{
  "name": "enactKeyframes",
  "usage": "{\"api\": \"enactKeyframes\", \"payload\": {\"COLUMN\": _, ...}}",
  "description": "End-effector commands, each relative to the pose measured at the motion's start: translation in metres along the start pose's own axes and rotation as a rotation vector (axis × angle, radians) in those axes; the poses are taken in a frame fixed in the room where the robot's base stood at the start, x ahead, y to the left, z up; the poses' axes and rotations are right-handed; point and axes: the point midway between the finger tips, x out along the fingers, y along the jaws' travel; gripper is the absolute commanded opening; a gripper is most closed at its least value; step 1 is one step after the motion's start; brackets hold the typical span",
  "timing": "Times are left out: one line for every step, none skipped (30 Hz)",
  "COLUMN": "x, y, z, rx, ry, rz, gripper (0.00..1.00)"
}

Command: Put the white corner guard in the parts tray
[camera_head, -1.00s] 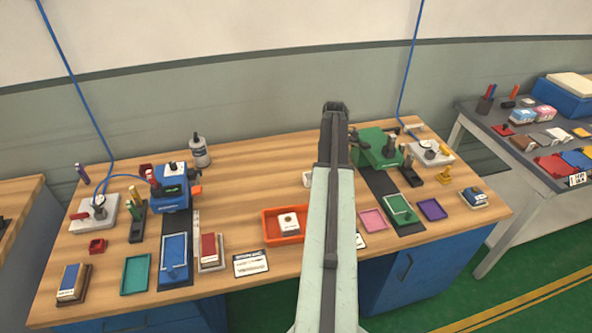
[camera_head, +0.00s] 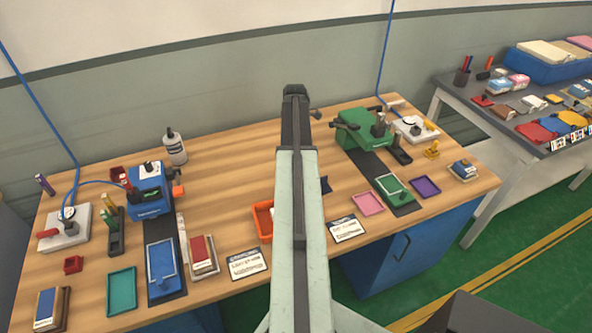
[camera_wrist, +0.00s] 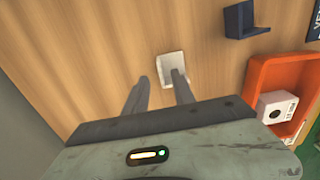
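The white corner guard (camera_wrist: 171,62) lies on the wooden bench in the wrist view, just ahead of my fingertips. My gripper (camera_wrist: 160,75) is open and empty. Its right fingertip overlaps the guard's lower edge in the picture; I cannot tell if they touch. The left fingertip is to the left of the guard. An orange tray (camera_wrist: 254,82), probably the parts tray, is at the right with a white box with a dark round spot in it. In the head view my arm hides the guard and most of the orange tray (camera_head: 259,226).
A dark blue angled piece (camera_wrist: 246,22) lies beyond the orange tray. A printed card (camera_head: 346,229), a pink tray (camera_head: 368,203) and a green machine (camera_head: 362,128) are right of my arm. A blue machine (camera_head: 150,190) stands at left. Bare wood lies left of the guard.

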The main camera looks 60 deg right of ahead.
Motion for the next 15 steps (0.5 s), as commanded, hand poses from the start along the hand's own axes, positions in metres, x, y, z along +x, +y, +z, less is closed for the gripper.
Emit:
{"api": "enactKeyframes", "payload": {"x": 0.015, "y": -0.001, "z": 0.000, "rx": 0.000, "ry": 0.000, "rz": 0.000, "gripper": 0.31}}
{"api": "enactKeyframes", "payload": {"x": 0.020, "y": -0.001, "z": -0.001, "rx": 0.001, "ry": 0.000, "rz": 0.000, "gripper": 0.31}}
{"api": "enactKeyframes", "payload": {"x": 0.028, "y": -0.002, "z": -0.001, "rx": 0.001, "ry": 0.000, "rz": 0.000, "gripper": 0.31}}
{"api": "enactKeyframes", "payload": {"x": 0.033, "y": -0.002, "z": -0.001, "rx": 0.001, "ry": 0.000, "rz": 0.000, "gripper": 0.31}}
{"api": "enactKeyframes", "payload": {"x": 0.038, "y": -0.002, "z": -0.001, "rx": 0.001, "ry": 0.000, "rz": 0.000, "gripper": 0.31}}
{"api": "enactKeyframes", "payload": {"x": 0.043, "y": -0.002, "z": -0.001, "rx": 0.001, "ry": 0.000, "rz": 0.000, "gripper": 0.31}}
{"api": "enactKeyframes", "payload": {"x": 0.046, "y": -0.002, "z": -0.001, "rx": 0.001, "ry": 0.000, "rz": 0.000, "gripper": 0.31}}
{"api": "enactKeyframes", "payload": {"x": 0.047, "y": -0.002, "z": -0.001, "rx": 0.001, "ry": 0.000, "rz": 0.000, "gripper": 0.31}}
{"api": "enactKeyframes", "payload": {"x": 0.047, "y": -0.002, "z": -0.001, "rx": 0.001, "ry": 0.000, "rz": 0.000, "gripper": 0.31}}
{"api": "enactKeyframes", "payload": {"x": 0.046, "y": -0.002, "z": -0.001, "rx": 0.001, "ry": 0.000, "rz": 0.000, "gripper": 0.31}}
{"api": "enactKeyframes", "payload": {"x": 0.045, "y": -0.002, "z": -0.001, "rx": 0.001, "ry": 0.000, "rz": 0.000, "gripper": 0.31}}
{"api": "enactKeyframes", "payload": {"x": 0.044, "y": -0.002, "z": -0.001, "rx": 0.001, "ry": 0.000, "rz": 0.000, "gripper": 0.31}}
{"api": "enactKeyframes", "payload": {"x": 0.043, "y": -0.002, "z": 0.000, "rx": 0.001, "ry": 0.000, "rz": 0.000, "gripper": 0.31}}
{"api": "enactKeyframes", "payload": {"x": 0.043, "y": -0.002, "z": 0.000, "rx": 0.001, "ry": 0.000, "rz": 0.000, "gripper": 0.31}}
{"api": "enactKeyframes", "payload": {"x": 0.043, "y": -0.002, "z": 0.000, "rx": 0.002, "ry": 0.000, "rz": 0.000, "gripper": 0.28}}
